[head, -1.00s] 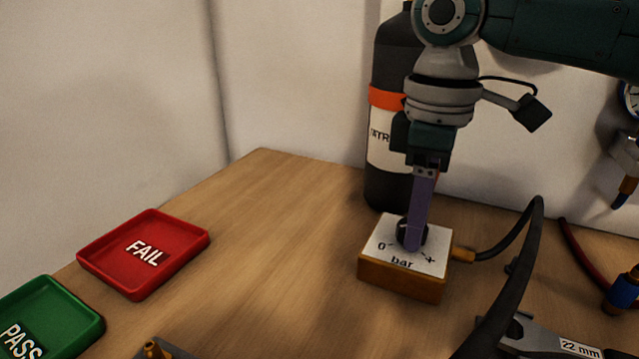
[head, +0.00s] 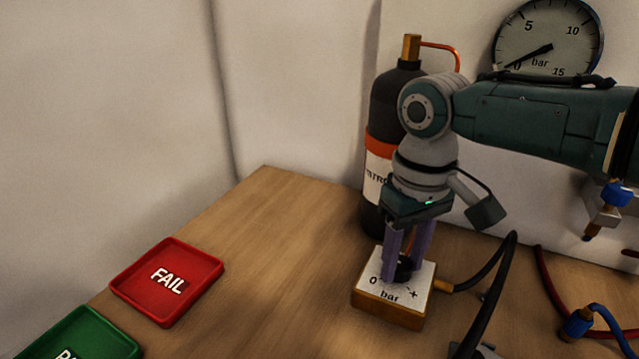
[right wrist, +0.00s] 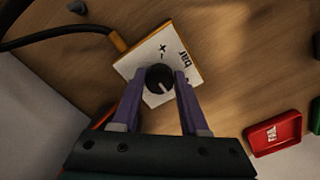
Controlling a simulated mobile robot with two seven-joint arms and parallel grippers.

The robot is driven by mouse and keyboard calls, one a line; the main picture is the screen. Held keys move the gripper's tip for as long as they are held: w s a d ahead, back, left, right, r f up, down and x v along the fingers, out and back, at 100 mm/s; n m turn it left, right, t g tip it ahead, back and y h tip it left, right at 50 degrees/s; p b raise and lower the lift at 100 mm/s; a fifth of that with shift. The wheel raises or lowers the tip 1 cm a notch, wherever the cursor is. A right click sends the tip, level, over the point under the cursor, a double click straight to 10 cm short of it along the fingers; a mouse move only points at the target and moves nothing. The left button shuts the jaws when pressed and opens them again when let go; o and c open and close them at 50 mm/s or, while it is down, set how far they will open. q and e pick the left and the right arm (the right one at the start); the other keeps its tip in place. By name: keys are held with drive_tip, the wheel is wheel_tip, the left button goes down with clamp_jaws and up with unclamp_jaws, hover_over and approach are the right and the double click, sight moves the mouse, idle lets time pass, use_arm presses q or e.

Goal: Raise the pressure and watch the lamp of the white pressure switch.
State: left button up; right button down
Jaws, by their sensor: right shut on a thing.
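The pressure regulator is a wooden box with a white top (head: 424,284) marked 0, + and bar. Its black knob (head: 404,267) is in the middle of the top. My right gripper (head: 402,277) points down with its purple fingers shut on the knob. In the right wrist view the knob (right wrist: 160,80) sits between the two fingertips, its white mark visible. The round gauge (head: 548,38) on the wall has its needle at the low end, near 0 bar. The white pressure switch and its lamp are not in view, nor is my left gripper.
A black gas bottle (head: 392,105) with an orange band stands behind the box. A red FAIL tray (head: 167,282) and a green tray (head: 88,338) are at the left. Dark and red hoses (head: 545,285) lie at the right. The table between trays and box is clear.

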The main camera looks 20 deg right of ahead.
drive_tip(key=m+p, duration=0.2)
drive_tip(key=m, duration=0.2)
drive_tip(key=shift+a+r+m, duration=0.1)
drive_tip(key=shift+r+m, duration=0.05)
drive_tip(key=shift+m, duration=0.25)
drive_tip(key=m+p, duration=0.2)
drive_tip(key=m, duration=0.2)
drive_tip(key=shift+w, duration=0.1)
drive_tip(key=m, duration=0.6)
drive_tip(key=shift+w+a, duration=0.1)
drive_tip(key=m, duration=0.3)
drive_tip(key=shift+p, duration=0.3)
drive_tip(key=shift+w+m, duration=0.1)
drive_tip(key=shift+m, duration=1.3)
drive_tip(key=shift+c, duration=2.1)
unclamp_jaws()
